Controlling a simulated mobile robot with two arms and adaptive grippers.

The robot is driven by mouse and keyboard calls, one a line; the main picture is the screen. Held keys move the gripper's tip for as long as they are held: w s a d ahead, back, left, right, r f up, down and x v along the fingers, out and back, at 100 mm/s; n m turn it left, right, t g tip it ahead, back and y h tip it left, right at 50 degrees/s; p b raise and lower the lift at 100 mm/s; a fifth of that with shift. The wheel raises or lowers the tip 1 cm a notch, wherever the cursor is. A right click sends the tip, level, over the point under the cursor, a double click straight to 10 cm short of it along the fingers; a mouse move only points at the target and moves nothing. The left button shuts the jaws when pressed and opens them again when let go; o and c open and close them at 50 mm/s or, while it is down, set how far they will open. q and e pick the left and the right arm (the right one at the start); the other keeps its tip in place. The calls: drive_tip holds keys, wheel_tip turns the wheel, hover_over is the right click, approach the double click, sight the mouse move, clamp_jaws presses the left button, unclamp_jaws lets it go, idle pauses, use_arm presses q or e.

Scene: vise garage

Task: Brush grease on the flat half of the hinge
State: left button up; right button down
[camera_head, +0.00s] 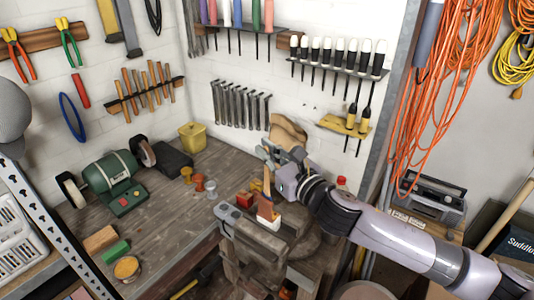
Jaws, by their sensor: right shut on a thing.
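My right gripper (271,158) is above the vise (245,222) at the front right of the workbench. It is shut on a brush (267,204) with a thin wooden handle and a brown lower end, which hangs roughly upright over the vise. A small red and white block (270,222) shows just under the brush; I cannot tell whether they touch. I cannot make out the hinge or its flat half clearly at the vise. An open round tin with orange-brown content (127,268) stands at the bench's front left. My left gripper is not in view.
A green bench grinder (112,178) stands at the left of the workbench (165,228). A yellow container (192,137), small coloured pots (198,182) and a green block (116,251) are also on it. Tools hang on the wall behind. The bench middle is mostly clear.

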drive_tip(key=shift+r, duration=3.4)
